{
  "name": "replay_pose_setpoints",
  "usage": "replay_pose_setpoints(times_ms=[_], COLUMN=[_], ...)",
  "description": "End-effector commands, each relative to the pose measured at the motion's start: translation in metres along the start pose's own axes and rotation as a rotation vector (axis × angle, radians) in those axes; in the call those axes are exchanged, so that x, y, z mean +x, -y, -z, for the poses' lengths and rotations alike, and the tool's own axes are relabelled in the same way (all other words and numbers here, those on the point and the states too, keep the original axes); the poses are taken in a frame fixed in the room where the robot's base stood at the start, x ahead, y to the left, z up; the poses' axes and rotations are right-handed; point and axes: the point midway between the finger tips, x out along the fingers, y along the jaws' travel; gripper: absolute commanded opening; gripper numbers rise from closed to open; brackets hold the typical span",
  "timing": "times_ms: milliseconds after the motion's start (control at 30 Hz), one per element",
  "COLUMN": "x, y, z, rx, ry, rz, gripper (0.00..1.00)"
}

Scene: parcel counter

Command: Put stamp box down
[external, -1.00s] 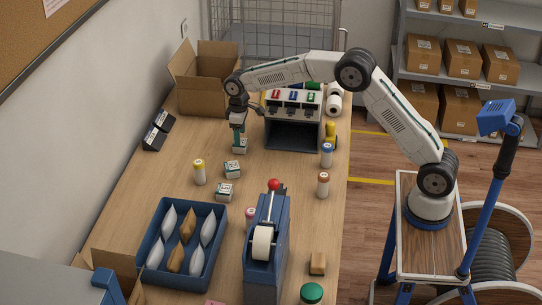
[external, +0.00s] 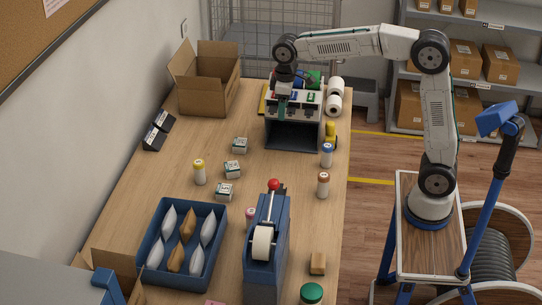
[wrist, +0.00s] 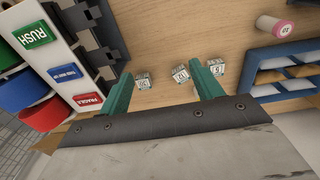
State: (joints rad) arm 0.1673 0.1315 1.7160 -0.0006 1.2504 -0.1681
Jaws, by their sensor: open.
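Three small white-and-green stamp boxes stand apart in a row on the wooden counter: the far box (external: 240,145), the middle box (external: 232,169) and the near box (external: 224,191). They also show in the wrist view, beyond my fingers, as a left box (wrist: 143,80), a middle box (wrist: 181,74) and a right box (wrist: 216,67). My gripper (external: 283,106) is raised by the stamp rack, up and to the right of the far box. In the wrist view my gripper (wrist: 164,88) has its two teal fingers wide apart with nothing held between them.
The stamp rack (external: 292,136) overlaps my gripper in the external view. An open carton (external: 208,92), a yellow-capped bottle (external: 199,173), a blue tray (external: 158,231) of pouches and a tape dispenser (external: 262,272) stand around. Counter between carton and bottle is clear.

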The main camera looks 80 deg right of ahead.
Motion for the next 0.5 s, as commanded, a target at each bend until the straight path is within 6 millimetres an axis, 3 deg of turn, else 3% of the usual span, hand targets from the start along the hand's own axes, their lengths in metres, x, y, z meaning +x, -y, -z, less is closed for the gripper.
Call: replay_pose_setpoints(times_ms=[33, 233, 367, 500], x=[-0.012, -0.025, -0.017, 0.004], y=[0.012, 0.048, 0.066, 0.079], z=[-0.029, -0.134, -0.203, -0.269], rx=[-0.002, -0.002, -0.002, -0.001], ry=[-0.01, -0.032, -0.046, -0.059], rz=[-0.001, -0.002, -0.001, 0.001], gripper=[0.65, 0.65, 0.65, 0.65])
